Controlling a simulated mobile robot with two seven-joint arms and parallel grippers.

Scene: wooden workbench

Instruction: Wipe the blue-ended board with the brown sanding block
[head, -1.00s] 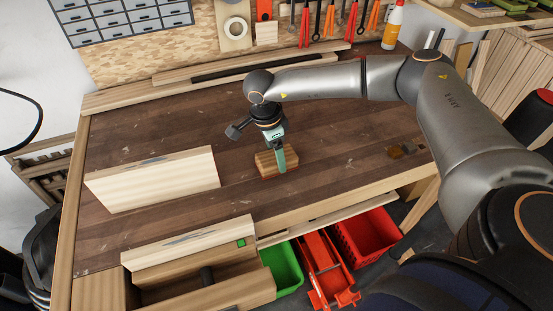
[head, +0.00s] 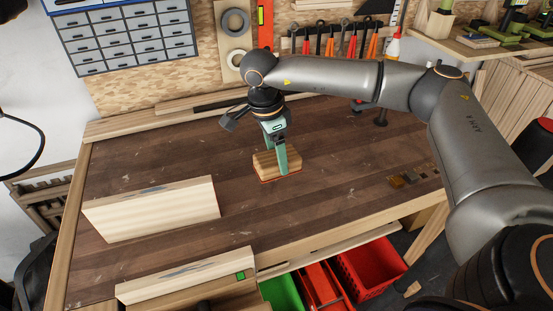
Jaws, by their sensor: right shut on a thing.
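My right gripper (head: 276,153) is shut on the brown sanding block (head: 264,167), with one finger across its near face. The block has a red lower edge and seems held a little above the bench, right of and behind the boards. A pale board (head: 150,212) stands on edge at left centre, with a grey smear along its top; no coloured end shows on it. A second pale board (head: 185,277) stands at the front, with a grey smear on top and a green square at its right end. I see no blue end. My left gripper is out of view.
The workbench (head: 330,205) is clear between block and front edge. Small brown blocks (head: 402,181) lie at the right. Wood strips (head: 150,120) lie along the back. Green (head: 280,292) and red (head: 368,268) bins are below the front edge.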

